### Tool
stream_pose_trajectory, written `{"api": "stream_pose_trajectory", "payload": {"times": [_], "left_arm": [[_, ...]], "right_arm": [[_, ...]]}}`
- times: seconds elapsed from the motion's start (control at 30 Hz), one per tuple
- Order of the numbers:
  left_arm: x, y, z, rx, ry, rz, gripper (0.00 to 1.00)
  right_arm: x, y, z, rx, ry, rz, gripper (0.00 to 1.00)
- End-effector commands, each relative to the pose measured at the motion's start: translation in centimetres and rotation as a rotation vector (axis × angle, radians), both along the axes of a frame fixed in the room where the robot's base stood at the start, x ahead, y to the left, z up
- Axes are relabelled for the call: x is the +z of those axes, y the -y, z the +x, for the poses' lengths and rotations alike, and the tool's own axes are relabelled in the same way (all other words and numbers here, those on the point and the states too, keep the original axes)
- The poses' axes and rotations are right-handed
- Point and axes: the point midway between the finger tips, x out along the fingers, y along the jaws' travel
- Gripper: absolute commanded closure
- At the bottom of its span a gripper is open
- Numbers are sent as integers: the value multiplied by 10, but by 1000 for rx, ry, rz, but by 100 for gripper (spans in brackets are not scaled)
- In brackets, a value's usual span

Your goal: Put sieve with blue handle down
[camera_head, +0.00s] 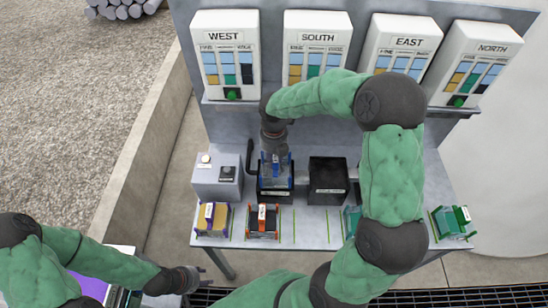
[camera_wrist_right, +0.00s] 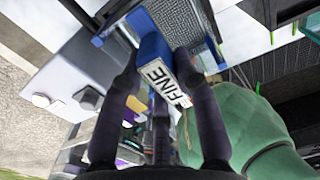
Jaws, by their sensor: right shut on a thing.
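My right gripper (camera_head: 273,156) is shut on the blue handle of the sieve, over the left black bin (camera_head: 276,194) on the grey bench. In the right wrist view the blue handle (camera_wrist_right: 153,46) with a white "FINE" label lies between the dark fingers, and the sieve's grey mesh (camera_wrist_right: 190,20) extends beyond it. In the head view the blue sieve (camera_head: 275,183) shows at the bin opening, partly hidden by the gripper; I cannot tell whether it touches the bin. My left gripper (camera_head: 188,280) is low at the left, away from the bench, its jaws unclear.
A second black bin (camera_head: 328,190) stands to the right. Purple (camera_head: 211,219), orange (camera_head: 262,221) and green (camera_head: 452,222) framed sieves line the front edge; a teal one (camera_head: 351,220) is partly behind my arm. The front middle is clear.

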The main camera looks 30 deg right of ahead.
Motion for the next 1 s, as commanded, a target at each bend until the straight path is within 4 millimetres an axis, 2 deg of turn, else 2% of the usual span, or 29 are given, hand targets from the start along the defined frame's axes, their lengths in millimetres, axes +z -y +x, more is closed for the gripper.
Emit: {"api": "stream_pose_trajectory", "payload": {"times": [0.17, 0.2, 0.27, 0.67, 0.83, 1.0], "left_arm": [[-1, 0, 0, 0, 0, 0, 60], [-1, 0, 0, 0, 0, 0, 60], [-1, 0, 0, 0, 0, 0, 60], [0, 0, 0, 0, 0, 0, 60], [5, 0, 0, 0, 0, 0, 60], [13, 0, 0, 0, 0, 0, 60]], "right_arm": [[-3, 0, 0, 0, 0, 0, 100], [-3, 0, 0, 0, 0, 0, 63], [-3, 0, 0, 0, 0, 0, 46], [1, 0, 0, 0, 0, 0, 45], [21, 0, 1, 0, 3, -2, 45], [56, 0, 1, 0, 4, -1, 45]]}}
